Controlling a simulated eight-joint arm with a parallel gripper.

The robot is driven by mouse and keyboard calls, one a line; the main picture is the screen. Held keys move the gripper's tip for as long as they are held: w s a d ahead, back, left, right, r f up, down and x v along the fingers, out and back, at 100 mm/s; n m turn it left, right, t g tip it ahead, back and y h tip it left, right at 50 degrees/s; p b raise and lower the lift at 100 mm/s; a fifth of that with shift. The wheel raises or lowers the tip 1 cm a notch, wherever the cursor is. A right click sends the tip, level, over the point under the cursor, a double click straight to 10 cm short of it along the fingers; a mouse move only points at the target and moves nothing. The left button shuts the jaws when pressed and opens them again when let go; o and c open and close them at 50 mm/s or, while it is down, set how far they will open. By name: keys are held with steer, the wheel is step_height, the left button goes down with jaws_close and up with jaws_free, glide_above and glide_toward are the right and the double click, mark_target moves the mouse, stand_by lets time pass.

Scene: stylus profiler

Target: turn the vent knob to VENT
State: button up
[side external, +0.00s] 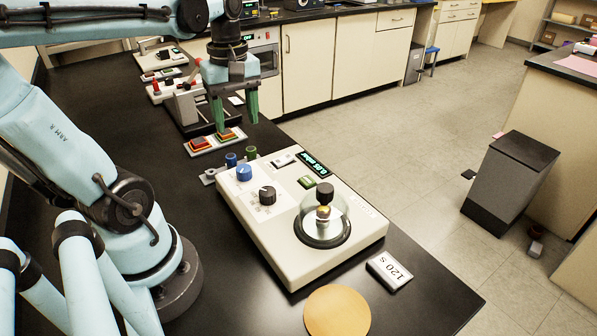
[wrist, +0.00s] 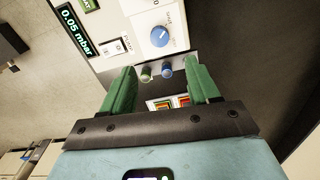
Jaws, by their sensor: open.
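The cream bench unit (side external: 262,228) has a blue knob (side external: 244,172) and a black knob (side external: 267,195) on its top. The blue knob also shows in the wrist view (wrist: 159,36), with a pale pointer line and small print around it that I cannot read. I cannot tell for certain which knob is the vent knob. My gripper (side external: 236,126) has green fingers, spread apart and empty, pointing down. It is above the bench behind the unit, clear of both knobs. In the wrist view the fingers (wrist: 163,70) stand short of the blue knob.
A glass dome (side external: 323,222) stands on the unit near its display (side external: 313,164), which reads 0.05 mbar. Small blue (side external: 231,159) and green (side external: 251,153) cylinders stand at its back edge. A tray with coloured squares (side external: 199,148) lies under my gripper. A tan disc (side external: 337,311) lies in front.

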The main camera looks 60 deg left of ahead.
mark_target(243, 168)
steer(key=shift+f, duration=5.85)
steer(key=shift+c, duration=0.3)
steer(key=c, duration=1)
